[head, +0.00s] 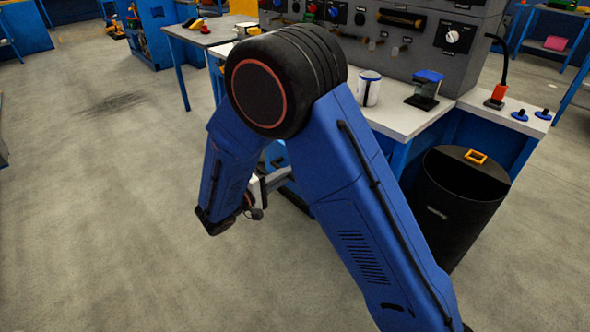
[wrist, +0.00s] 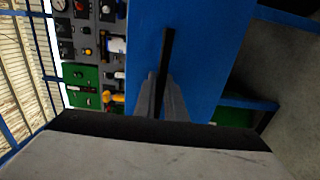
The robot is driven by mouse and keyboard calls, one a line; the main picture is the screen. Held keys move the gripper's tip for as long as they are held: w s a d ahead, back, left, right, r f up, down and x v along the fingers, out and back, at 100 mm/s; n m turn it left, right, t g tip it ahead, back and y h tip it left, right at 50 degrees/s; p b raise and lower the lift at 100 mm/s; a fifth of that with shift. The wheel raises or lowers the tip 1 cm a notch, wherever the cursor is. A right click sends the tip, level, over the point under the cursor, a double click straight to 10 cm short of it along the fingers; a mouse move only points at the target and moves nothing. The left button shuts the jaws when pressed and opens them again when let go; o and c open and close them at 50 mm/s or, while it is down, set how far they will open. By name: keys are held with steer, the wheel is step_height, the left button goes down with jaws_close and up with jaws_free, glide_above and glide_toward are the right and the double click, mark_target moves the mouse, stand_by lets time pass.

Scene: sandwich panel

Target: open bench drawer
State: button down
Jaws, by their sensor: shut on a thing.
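The blue drawer front (wrist: 207,60) fills the middle of the wrist view, which is turned sideways. Its black bar handle (wrist: 166,50) stands out from it. My gripper (wrist: 162,82) is shut on the handle, with its two grey fingers on either side of the bar's end. In the head view my arm hides the drawer, the handle and most of the gripper at the bench front. I cannot tell how far the drawer is out.
A grey control panel (head: 425,55) stands behind. A black bin (head: 455,205) is at the right. The floor at left is clear.

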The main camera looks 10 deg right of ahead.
steer(key=shift+s+a, duration=0.15)
steer(key=shift+a, duration=0.05)
steer(key=c, duration=1.8)
jaws_free()
steer(key=v, duration=1.7)
steer(key=shift+s+a, duration=0.1)
steer(key=shift+a, duration=0.05)
